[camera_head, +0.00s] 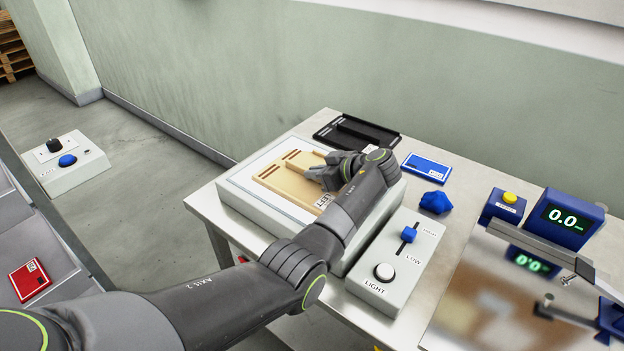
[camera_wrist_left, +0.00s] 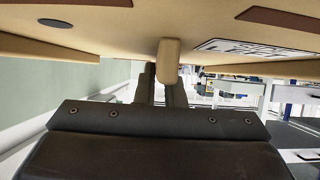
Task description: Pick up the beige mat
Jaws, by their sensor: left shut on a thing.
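The beige mat (camera_head: 280,181) lies over the white-topped box (camera_head: 236,195) on the table in the head view. It carries dark strips and a printed label. My left gripper (camera_head: 324,178) reaches over the mat's right part and is shut on it. In the left wrist view the mat (camera_wrist_left: 95,22) fills the top, and my left gripper's dark fingers (camera_wrist_left: 165,85) close around a beige tab on it. The arm hides part of the mat and box. I cannot tell whether the mat is clear of the box. My right gripper is not in view.
A black tray (camera_head: 355,133) lies behind the box. A blue card (camera_head: 427,165), a blue faceted lump (camera_head: 436,203) and a grey light control box (camera_head: 400,262) lie to the right. A blue display (camera_head: 563,218) stands farther right. A red card (camera_head: 30,280) is at far left.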

